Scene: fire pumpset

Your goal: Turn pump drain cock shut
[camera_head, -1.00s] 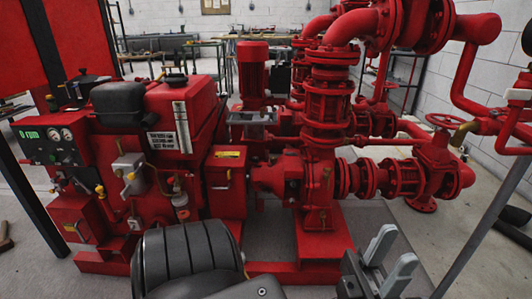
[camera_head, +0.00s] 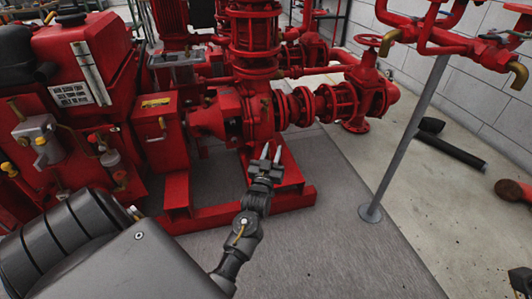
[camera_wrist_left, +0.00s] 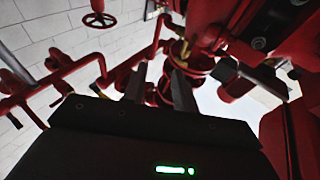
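The red pump casing (camera_head: 258,118) stands left of centre in the head view, with flanged pipework to its right. I cannot clearly make out the drain cock; it is too small or hidden. My left gripper (camera_head: 271,155) is just in front of and below the casing, pointing up towards it. Its two pale fingers are apart with nothing between them. The left wrist view looks past the two dark fingers (camera_wrist_left: 160,88), spread apart, at blurred red pipework (camera_wrist_left: 75,66). My right gripper is not in view.
The red base frame (camera_head: 240,211) lies below the casing and gripper. A red handwheel (camera_head: 374,41) tops the valve to the right. A grey post (camera_head: 410,130) stands on the floor farther right. The grey mat (camera_head: 335,225) is clear at front right.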

